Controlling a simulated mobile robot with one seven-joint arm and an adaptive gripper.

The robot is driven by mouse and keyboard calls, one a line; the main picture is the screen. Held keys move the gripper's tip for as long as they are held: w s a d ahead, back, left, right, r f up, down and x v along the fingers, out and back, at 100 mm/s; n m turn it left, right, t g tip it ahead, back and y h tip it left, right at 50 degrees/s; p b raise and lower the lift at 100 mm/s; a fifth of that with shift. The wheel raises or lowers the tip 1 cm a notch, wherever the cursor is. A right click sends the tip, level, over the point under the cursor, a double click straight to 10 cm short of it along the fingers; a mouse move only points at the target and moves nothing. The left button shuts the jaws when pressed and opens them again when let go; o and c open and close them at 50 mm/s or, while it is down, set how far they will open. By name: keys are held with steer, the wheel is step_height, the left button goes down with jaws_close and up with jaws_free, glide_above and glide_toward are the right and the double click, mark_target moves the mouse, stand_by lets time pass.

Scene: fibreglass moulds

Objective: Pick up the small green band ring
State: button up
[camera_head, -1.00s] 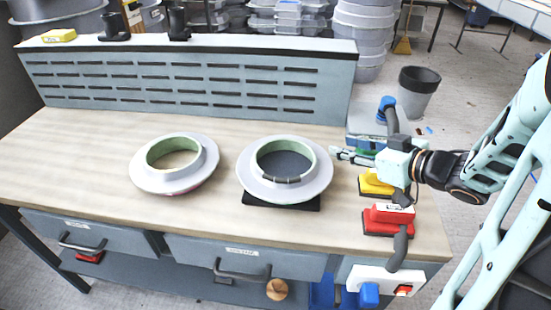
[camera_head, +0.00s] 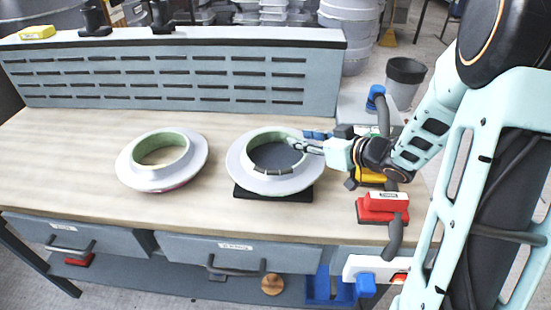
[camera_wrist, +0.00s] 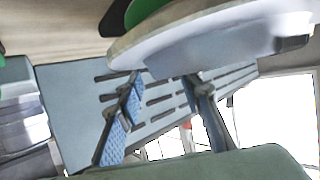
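Two pale grey flanged moulds lie on the bench, the left one (camera_head: 133,172) and the right one (camera_head: 238,170). Each has a green band lining its opening: the left band (camera_head: 162,138) and the right band (camera_head: 262,138). I cannot tell by size which is the small one. My gripper (camera_head: 290,143) is at the right mould's far right rim, near its green band. In the wrist view my gripper (camera_wrist: 163,78) has its two blue-padded fingers apart with nothing visible between them. A flange (camera_wrist: 200,40) with green (camera_wrist: 146,12) inside it fills the top there; contact is unclear.
The right mould stands on a black base (camera_head: 245,192) and has a dark clip on its near inner edge. A red-and-black tool (camera_head: 383,205) and a yellow one (camera_head: 368,174) lie to the right. A slotted panel (camera_head: 170,80) backs the bench.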

steer(key=shift+w+a+f, duration=0.1)
steer(key=shift+w, duration=0.05)
jaws_close()
stand_by(0.4)
